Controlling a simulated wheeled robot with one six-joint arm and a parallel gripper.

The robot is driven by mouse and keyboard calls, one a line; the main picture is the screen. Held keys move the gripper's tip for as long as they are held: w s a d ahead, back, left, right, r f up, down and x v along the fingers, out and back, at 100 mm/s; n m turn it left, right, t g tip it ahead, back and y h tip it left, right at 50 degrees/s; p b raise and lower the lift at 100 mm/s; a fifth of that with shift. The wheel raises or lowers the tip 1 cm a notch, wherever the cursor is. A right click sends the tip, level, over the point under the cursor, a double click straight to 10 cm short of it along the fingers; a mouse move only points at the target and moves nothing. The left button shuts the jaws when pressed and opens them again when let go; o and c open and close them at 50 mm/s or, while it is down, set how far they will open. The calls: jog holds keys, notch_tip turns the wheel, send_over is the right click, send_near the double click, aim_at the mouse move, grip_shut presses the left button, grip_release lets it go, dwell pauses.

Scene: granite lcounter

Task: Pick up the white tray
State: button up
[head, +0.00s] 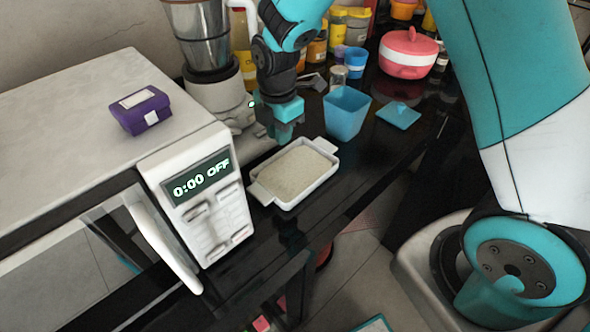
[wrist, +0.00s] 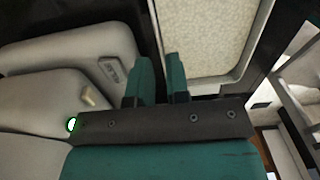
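The white tray (head: 285,203) is a shallow rectangular dish with a small handle at each end and a pale, grainy-looking inside. It lies flat on the dark counter to the right of the microwave. It also shows in the wrist view (wrist: 163,40), at the upper right, cut off by the top edge. My gripper (head: 277,136) hangs just beyond the tray's far side, pointing down. In the wrist view my gripper's two teal fingers (wrist: 160,76) stand slightly apart with a narrow gap and nothing visible between them. The right finger overlaps the tray's near corner; contact cannot be told.
The microwave (head: 205,195) stands close on the left with a purple box (head: 142,108) on top. A blender (head: 210,80) is behind my gripper. A teal cup (head: 346,113), its teal lid (head: 398,115) and a pink pot (head: 408,52) stand to the right.

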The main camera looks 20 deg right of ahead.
aim_at(281, 151)
jog(key=shift+w+f+p, duration=0.1)
jog(key=shift+f+p, duration=0.5)
jog(key=shift+f, duration=2.35)
grip_shut()
